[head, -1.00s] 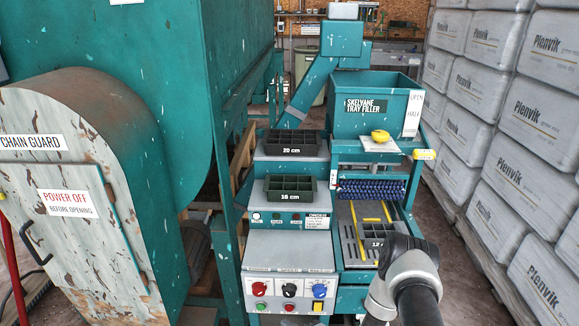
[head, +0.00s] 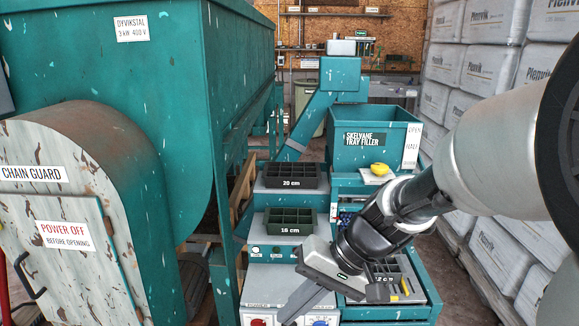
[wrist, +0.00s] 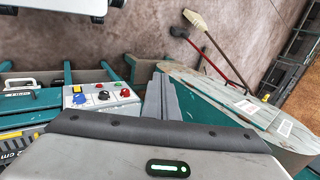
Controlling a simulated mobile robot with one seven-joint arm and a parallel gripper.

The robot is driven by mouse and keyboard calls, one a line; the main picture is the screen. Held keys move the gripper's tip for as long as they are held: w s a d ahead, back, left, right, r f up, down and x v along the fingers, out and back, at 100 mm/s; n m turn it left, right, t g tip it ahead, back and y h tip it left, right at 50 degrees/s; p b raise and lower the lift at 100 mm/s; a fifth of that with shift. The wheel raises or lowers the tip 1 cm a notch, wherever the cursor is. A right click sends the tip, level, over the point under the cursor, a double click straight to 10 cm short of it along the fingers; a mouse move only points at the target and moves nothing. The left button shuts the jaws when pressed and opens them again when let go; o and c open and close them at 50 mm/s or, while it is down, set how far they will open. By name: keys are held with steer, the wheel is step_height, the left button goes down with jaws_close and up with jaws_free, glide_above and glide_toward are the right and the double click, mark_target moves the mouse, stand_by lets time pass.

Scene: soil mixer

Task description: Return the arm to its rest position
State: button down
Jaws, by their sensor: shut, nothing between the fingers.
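My arm reaches in from the right edge of the head view and bends down in front of the tray filler (head: 345,152). My gripper (head: 286,316) hangs over the front of the machine, above the control panel (head: 258,285), partly hiding it. Its fingers are shut and hold nothing. In the wrist view my gripper (wrist: 162,82) shows as two dark fingers side by side. The panel with its coloured knobs (wrist: 102,96) lies to their left there. My arm also hides part of the tray bed around the 12 cm tray (head: 385,270).
The 20 cm tray (head: 290,184) and 18 cm tray (head: 285,228) stand on the stepped shelf. A yellow knob (head: 379,169) sits on the filler's front. The green mixer and chain guard (head: 60,150) fill the left. Stacked white bags (head: 492,70) line the right, behind my arm.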

steer(key=s+d+r+t+h, duration=0.3)
steer(key=s+d+r+h, duration=0.15)
steer(key=d, duration=0.25)
steer(key=s+d+r+t+h, duration=0.3)
steer(key=d+r, duration=0.2)
steer(key=d, duration=0.2)
step_height(320, 180, up, 16)
steer(key=p, duration=1.7)
steer(key=shift+a+r+g, duration=0.15)
steer(key=shift+a+g, duration=0.1)
steer(key=shift+g, duration=0.05)
steer(key=shift+s+y, duration=0.1)
steer(key=shift+y, duration=0.15)
